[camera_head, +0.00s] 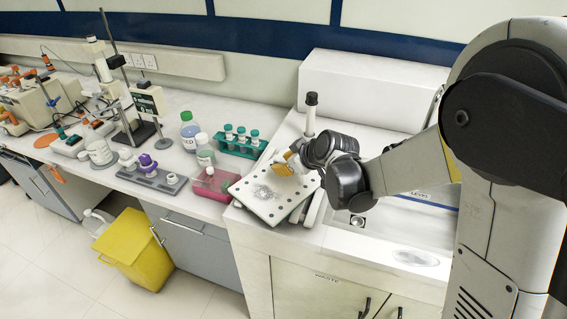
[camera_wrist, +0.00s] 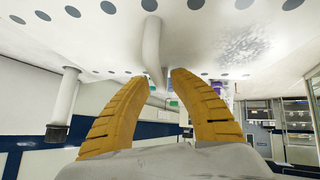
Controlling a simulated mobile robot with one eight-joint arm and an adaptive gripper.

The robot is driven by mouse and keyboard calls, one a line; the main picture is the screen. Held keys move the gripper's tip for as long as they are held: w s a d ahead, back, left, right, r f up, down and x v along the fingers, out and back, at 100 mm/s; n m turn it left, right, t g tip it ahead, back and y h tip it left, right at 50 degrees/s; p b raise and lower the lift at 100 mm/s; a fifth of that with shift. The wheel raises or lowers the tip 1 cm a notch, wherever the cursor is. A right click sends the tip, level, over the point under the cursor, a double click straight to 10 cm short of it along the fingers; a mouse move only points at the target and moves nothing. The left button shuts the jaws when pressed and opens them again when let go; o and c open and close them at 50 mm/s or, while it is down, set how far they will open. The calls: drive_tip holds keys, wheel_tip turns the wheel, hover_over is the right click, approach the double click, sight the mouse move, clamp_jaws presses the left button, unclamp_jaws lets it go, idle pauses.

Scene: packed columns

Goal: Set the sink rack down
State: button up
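The sink rack (camera_head: 258,205) is a white plate with rows of dark round holes and a grey mottled patch.
A white sink basin (camera_head: 410,228) lies right of the rack, with a dark-topped tap (camera_head: 311,115) behind. A green tube rack (camera_head: 240,145), a pink tray (camera_head: 212,186) and bottles (camera_head: 190,132) stand close on the left. A yellow bin (camera_head: 130,250) stands on the floor.

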drive_tip(key=shift+s+d+r, duration=0.15)
drive_tip(key=shift+s+r, duration=0.05)
drive_tip(key=shift+r, duration=0.15)
drive_tip(key=p+v, duration=0.4)
drive_tip(key=v, duration=0.7)
drive_tip(key=s+d+r+m+h, duration=0.2)
drive_tip(key=s+d+m, duration=0.3)
drive_tip(key=s, duration=0.5)
drive_tip(key=s+d+r+m+h, duration=0.2)
drive_tip(key=s+d+m, duration=0.3)
drive_tip(key=s+d, duration=0.3)
drive_tip(key=s+h, duration=0.1)
drive_tip(key=s, duration=0.2)
drive_tip(key=shift+d+r+m+g+h, duration=0.3)
drive_tip(key=shift+d+r, duration=0.05)
drive_tip(key=shift+r, duration=0.05)
